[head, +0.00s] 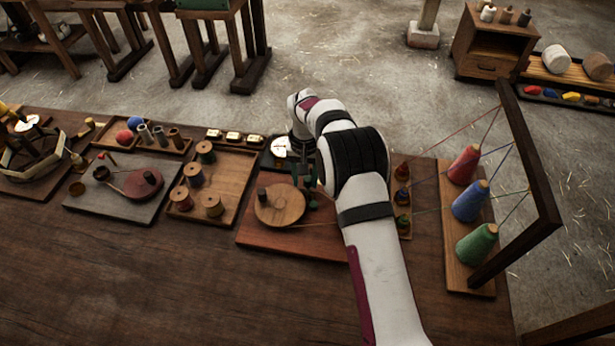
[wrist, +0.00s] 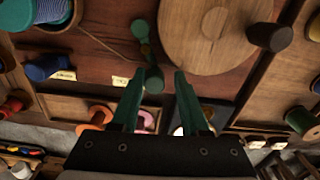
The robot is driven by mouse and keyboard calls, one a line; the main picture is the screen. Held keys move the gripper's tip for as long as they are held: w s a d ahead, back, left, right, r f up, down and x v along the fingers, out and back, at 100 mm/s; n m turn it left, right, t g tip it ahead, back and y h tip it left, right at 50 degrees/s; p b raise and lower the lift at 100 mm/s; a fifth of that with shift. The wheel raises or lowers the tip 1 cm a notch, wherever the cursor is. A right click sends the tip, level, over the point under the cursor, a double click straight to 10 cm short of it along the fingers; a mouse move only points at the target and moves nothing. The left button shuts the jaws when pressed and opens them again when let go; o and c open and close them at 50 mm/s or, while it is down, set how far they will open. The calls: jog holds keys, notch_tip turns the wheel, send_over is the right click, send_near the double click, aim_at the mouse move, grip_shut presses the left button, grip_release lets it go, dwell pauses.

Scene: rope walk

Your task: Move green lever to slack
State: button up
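The green lever (wrist: 145,50) shows in the wrist view as a short arm with rounded knobs on a reddish-brown board (wrist: 110,55), left of a round wooden disc (wrist: 205,30). One knob (wrist: 154,80) is at my left fingertip; I cannot tell if they touch. Two small pale labels, one (wrist: 120,81) near the lever and one (wrist: 63,75) farther left, are too small to read. In the head view my gripper (head: 303,172) is over the board (head: 285,240), and my arm partly hides the lever area.
Right of my arm stand red (head: 463,165), blue (head: 470,201) and green (head: 477,244) cones under a dark wooden frame (head: 535,150), with strands running left. A spool tray (head: 232,175) lies left of the board. The table front (head: 200,290) is clear.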

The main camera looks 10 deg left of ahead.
jog(key=shift+w+d, duration=0.1)
jog(key=shift+d, duration=0.05)
jog(key=shift+r, duration=0.2)
notch_tip(320, 180, up, 7)
jog(key=shift+f, duration=0.15)
dwell(0.4)
